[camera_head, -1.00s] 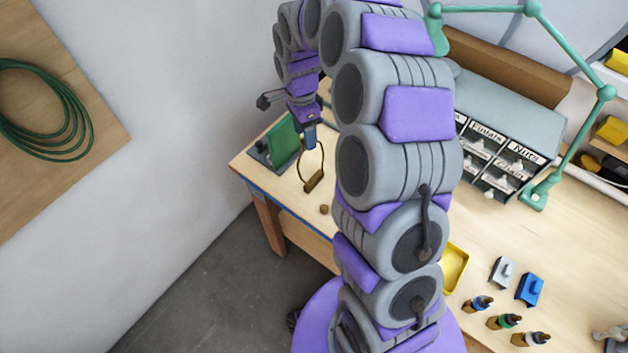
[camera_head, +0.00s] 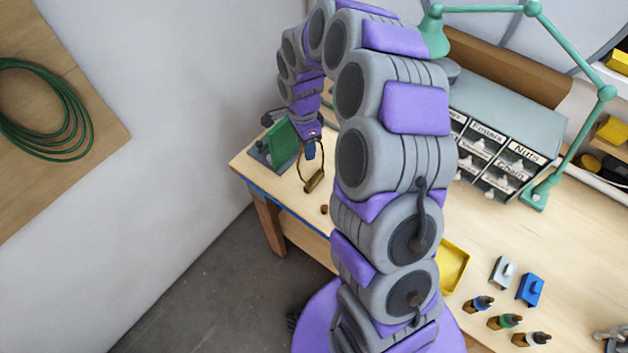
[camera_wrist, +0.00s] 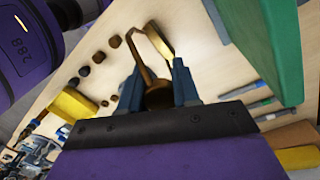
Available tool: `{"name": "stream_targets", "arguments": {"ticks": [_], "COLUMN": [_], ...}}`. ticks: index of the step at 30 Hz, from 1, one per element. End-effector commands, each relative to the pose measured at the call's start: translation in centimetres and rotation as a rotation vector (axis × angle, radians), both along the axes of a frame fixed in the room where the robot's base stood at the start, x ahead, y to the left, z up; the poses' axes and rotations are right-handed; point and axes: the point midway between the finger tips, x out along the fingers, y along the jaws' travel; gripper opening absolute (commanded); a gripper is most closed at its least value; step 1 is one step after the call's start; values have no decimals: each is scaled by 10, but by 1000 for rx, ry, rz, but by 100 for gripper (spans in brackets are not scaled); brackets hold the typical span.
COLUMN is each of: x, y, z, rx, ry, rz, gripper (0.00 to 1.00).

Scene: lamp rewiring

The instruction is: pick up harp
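The harp (camera_head: 315,182) is a thin brass-brown wire loop with a thicker block at its lower end. It is at the far left part of the workbench in the head view. My gripper (camera_head: 311,151) is at the loop's upper part, fingers pointing down. In the wrist view, the harp (camera_wrist: 161,41) runs up from between the two blue-grey fingers of my gripper (camera_wrist: 157,82). The fingers are apart, with space visible on the sides of the harp, so the gripper looks open. Where the harp passes nearest the palm is dark and partly hidden.
A green upright panel (camera_head: 282,144) stands close left of the harp, and it fills the right of the wrist view (camera_wrist: 268,40). A small brown knob (camera_head: 324,210) lies near the bench edge. A yellow tray (camera_head: 455,266) and drawer cabinet (camera_head: 515,115) are farther right.

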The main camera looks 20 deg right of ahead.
Motion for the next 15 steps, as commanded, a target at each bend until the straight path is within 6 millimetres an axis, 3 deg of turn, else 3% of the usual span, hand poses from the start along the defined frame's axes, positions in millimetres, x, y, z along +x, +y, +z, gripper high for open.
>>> {"name": "stream_targets", "arguments": {"ticks": [9,15], "x": [0,0], "y": [0,0], "z": [0,0], "rx": [0,0], "ry": [0,0], "rz": [0,0], "gripper": [0,0]}}
